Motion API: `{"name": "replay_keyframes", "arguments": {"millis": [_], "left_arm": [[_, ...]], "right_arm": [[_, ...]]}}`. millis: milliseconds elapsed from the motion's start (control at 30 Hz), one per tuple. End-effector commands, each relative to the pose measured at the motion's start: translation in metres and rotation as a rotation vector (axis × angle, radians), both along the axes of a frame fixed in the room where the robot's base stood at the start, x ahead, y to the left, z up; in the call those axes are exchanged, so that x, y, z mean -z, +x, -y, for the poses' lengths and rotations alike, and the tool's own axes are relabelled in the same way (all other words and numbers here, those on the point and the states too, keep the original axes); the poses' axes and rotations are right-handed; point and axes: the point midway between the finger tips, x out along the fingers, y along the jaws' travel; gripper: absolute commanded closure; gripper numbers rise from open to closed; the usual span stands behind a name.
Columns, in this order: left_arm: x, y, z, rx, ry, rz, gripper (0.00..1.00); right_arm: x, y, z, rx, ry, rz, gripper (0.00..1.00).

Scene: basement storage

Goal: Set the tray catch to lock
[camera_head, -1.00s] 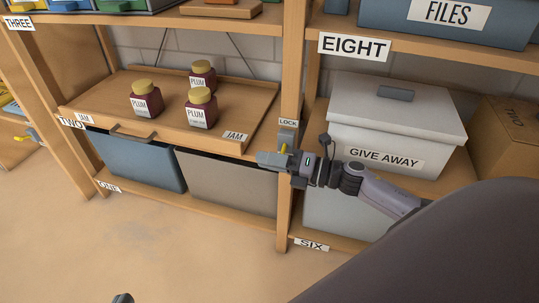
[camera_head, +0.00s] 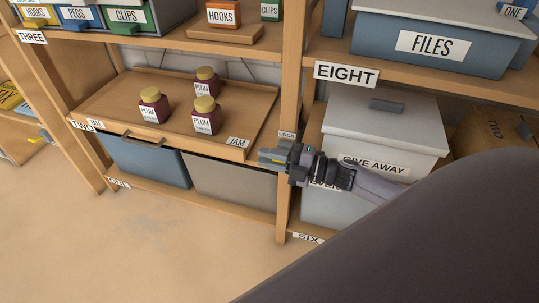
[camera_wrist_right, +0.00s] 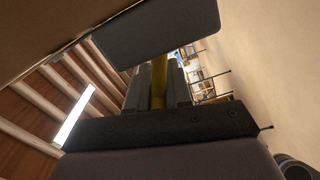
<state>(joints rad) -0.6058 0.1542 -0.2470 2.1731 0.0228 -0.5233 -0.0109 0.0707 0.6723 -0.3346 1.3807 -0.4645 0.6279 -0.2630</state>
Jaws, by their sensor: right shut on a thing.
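The wooden tray (camera_head: 165,122) sits on shelf two with three plum jam jars (camera_head: 207,115) on it and JAM labels at its front. The catch is on the post right of the tray, under a small LOCK label (camera_head: 287,134). My right gripper (camera_head: 273,157) is at the catch, shut on its yellow lever (camera_head: 275,160). In the right wrist view the yellow lever (camera_wrist_right: 159,82) stands between the fingers. The gripper hides most of the catch, so I cannot tell its exact setting. My left gripper is not in view.
A white GIVE AWAY box (camera_head: 385,125) stands behind my right arm. A blue bin (camera_head: 148,163) and a grey bin (camera_head: 235,185) sit below the tray. The floor in front is clear.

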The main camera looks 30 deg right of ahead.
Motion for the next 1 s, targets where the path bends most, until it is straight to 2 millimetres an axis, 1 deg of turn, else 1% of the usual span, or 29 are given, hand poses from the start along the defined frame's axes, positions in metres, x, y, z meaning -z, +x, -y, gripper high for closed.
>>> {"name": "replay_keyframes", "arguments": {"millis": [33,567,600,667,1000], "left_arm": [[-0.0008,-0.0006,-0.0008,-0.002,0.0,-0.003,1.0],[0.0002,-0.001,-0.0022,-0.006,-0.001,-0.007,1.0],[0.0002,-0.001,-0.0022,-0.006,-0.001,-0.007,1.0],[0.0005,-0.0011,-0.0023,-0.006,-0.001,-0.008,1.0],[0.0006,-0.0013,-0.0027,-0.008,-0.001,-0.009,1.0]], "right_arm": [[-0.0042,0.0015,0.0017,0.002,0.006,-0.002,1.0],[-0.0049,0.0026,0.0033,0.004,0.026,-0.017,1.0],[-0.005,0.0026,0.0033,0.005,0.026,-0.017,0.78],[-0.0048,0.0025,0.0032,0.005,0.026,-0.017,0.59],[-0.0027,-0.0005,0.0033,0.002,0.026,-0.022,0.58]]}}
